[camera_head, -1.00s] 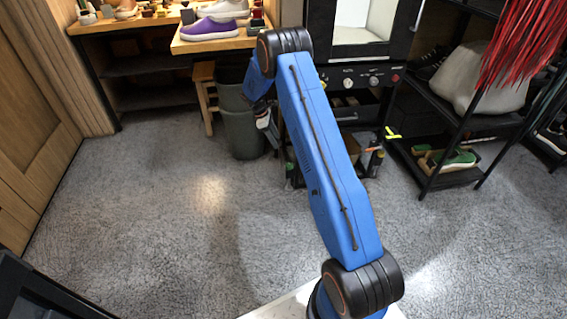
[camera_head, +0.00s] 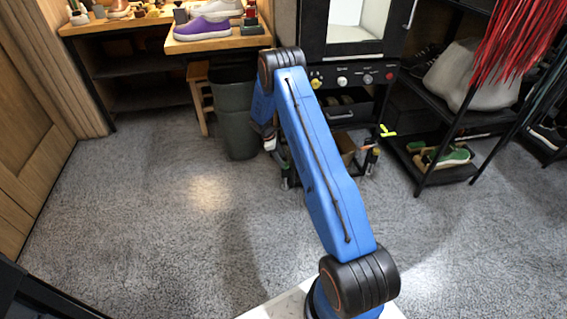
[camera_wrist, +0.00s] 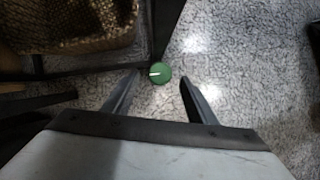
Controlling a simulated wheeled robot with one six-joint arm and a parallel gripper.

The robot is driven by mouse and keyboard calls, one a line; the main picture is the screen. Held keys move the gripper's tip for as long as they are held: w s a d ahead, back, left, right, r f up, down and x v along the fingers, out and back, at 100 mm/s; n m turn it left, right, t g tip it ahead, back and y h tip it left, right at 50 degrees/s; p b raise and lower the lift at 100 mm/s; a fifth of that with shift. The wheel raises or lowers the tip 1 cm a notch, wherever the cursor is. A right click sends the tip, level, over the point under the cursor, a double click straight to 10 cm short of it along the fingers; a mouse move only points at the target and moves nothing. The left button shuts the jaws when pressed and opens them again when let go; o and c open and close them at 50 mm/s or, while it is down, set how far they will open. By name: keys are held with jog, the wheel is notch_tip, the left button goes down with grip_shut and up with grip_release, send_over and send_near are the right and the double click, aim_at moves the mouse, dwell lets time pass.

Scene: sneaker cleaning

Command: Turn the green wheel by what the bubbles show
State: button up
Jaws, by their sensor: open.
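The green wheel (camera_wrist: 160,74) shows in the wrist view as a small green disc with a white mark pointing left. My gripper (camera_wrist: 160,82) is open, with one finger to the left of the wheel and one to the right; the picture does not show how far the wheel lies beyond the fingertips. In the head view my blue arm reaches toward the black cabinet, and I cannot make out the green wheel there. No bubbles can be made out in either view.
A black cabinet (camera_head: 342,75) with several knobs stands ahead. A grey bin (camera_head: 236,120) is left of the arm, and a black shelf rack (camera_head: 447,150) with shoes is at the right. A woven basket (camera_wrist: 65,25) is at upper left in the wrist view. The grey floor (camera_head: 150,220) is clear.

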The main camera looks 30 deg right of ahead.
aim_at(285, 163)
jog(key=shift+x, duration=1.6)
jog(key=c, duration=1.1)
jog(key=shift+o, duration=0.2)
jog(key=shift+d, duration=0.1)
jog(key=shift+m, duration=0.3)
jog(key=shift+w+d+m+g+y, duration=0.1)
jog(key=shift+m+g+y, duration=0.35)
jog(key=shift+m, duration=0.85)
jog(key=shift+w+m+g+y, duration=0.1)
jog(key=shift+m+g+y, duration=0.3)
jog(key=shift+m, duration=0.9)
jog(key=o, duration=1.1)
jog(key=shift+c, duration=0.2)
